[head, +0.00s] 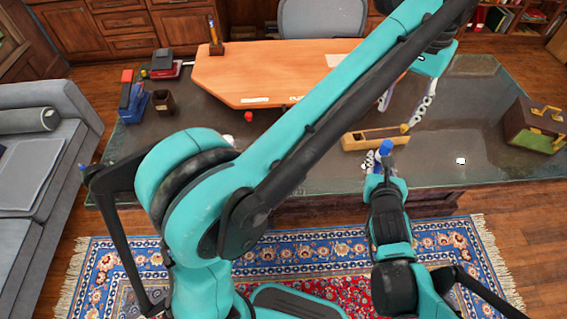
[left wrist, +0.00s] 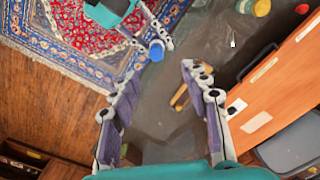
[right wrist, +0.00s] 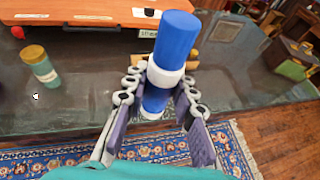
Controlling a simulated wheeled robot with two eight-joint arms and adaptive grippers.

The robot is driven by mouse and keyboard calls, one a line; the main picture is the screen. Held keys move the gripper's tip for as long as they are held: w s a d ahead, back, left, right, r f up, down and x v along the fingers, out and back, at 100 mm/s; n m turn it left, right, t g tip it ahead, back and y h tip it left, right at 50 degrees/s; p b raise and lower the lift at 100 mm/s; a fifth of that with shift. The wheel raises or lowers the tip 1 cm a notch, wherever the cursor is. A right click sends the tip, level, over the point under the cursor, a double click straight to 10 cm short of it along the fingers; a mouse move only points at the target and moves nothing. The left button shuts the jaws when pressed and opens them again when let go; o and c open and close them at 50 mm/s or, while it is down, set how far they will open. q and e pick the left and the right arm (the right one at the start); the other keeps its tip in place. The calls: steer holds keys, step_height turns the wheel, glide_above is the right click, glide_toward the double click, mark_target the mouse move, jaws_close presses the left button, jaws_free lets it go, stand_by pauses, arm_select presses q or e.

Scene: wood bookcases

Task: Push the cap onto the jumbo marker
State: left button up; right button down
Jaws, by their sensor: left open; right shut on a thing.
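The jumbo marker (right wrist: 155,101) stands upright in my right gripper (right wrist: 162,82). It shows blue with a white band, and a wide blue cap-like part (right wrist: 176,36) rises above the band. I cannot tell how far this part is seated. The fingers are shut around the marker near the band and hide some of it. In the head view, its blue top (head: 385,147) shows above the right gripper at the desk's near edge. My left gripper (head: 402,110) is open and empty above the desk, beyond the marker. The left wrist view also shows the blue top (left wrist: 156,51), outside the open fingers.
A wooden tray (head: 360,140) lies just behind the marker. Blue and dark items (head: 131,99) stand at the left. A yellow-lidded jar (right wrist: 38,62) is left of the right gripper. Bare desk glass lies between.

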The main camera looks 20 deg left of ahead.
arm_select(q)
steer(key=s+a+f+n+t, duration=0.1)
steer(key=s+a+f+t, duration=0.1)
steer(key=a+f, duration=0.35)
steer(key=s+a+f+n+t, duration=0.1)
steer(key=s+a+f, duration=0.15)
steer(key=a, duration=0.65)
steer(key=s+a+f+n+t, duration=0.2)
steer(key=s+a+f+t, duration=0.2)
steer(key=s+a+f, duration=0.5)
step_height(320, 180, down, 4)
steer(key=shift+s+a+f, duration=0.15)
steer(key=shift+s+a, duration=0.05)
steer(key=shift+a, duration=0.5)
